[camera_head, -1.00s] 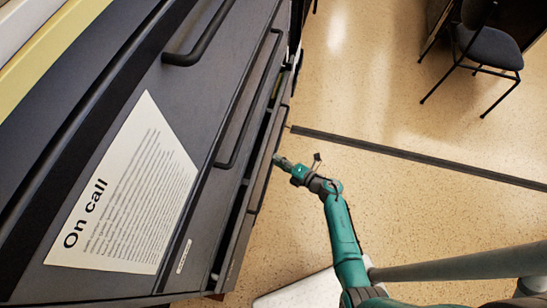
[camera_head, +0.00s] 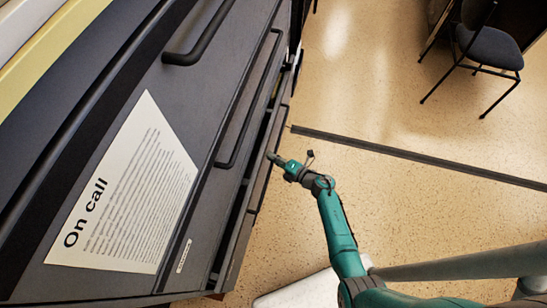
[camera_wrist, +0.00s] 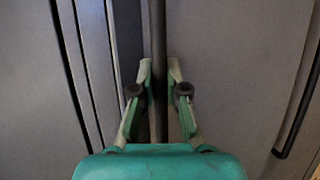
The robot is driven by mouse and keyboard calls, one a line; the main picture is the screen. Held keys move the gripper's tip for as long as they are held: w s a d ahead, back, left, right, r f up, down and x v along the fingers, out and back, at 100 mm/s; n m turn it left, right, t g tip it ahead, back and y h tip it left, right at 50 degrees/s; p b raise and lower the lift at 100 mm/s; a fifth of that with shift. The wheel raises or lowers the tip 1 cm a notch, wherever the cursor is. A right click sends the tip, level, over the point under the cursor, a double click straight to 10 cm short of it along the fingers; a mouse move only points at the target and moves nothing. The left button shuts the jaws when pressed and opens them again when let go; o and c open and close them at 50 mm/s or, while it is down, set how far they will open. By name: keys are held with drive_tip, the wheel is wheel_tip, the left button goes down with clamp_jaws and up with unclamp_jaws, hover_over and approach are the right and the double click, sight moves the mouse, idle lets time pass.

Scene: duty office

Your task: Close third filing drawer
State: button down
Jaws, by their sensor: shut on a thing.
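The dark grey filing cabinet (camera_head: 215,120) fills the left of the head view. Low on its front, one drawer (camera_head: 262,180) stands out a little from the cabinet, with a dark gap behind its front. My gripper (camera_head: 272,157) is at that drawer's front, reaching in from the right. In the wrist view, the fingers of my gripper (camera_wrist: 159,88) stand on both sides of a dark upright bar handle (camera_wrist: 158,45) and are shut on it. The head view is too small to show the grip itself.
A sheet headed "On call" (camera_head: 130,190) is on the cabinet, with bar handles (camera_head: 205,35) above the open drawer. Another handle (camera_wrist: 300,105) shows at right in the wrist view. A chair (camera_head: 485,50) stands at upper right.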

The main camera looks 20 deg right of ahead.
sight(264, 157)
drive_tip(key=shift+w+a, duration=0.7)
drive_tip(key=shift+a, duration=0.2)
drive_tip(key=shift+w+a, duration=0.65)
drive_tip(key=shift+a, duration=0.25)
drive_tip(key=c, duration=1.2)
unclamp_jaws()
drive_tip(key=shift+a, duration=0.1)
drive_tip(key=v, duration=1.2)
drive_tip(key=shift+r, duration=0.1)
drive_tip(key=shift+w, duration=0.1)
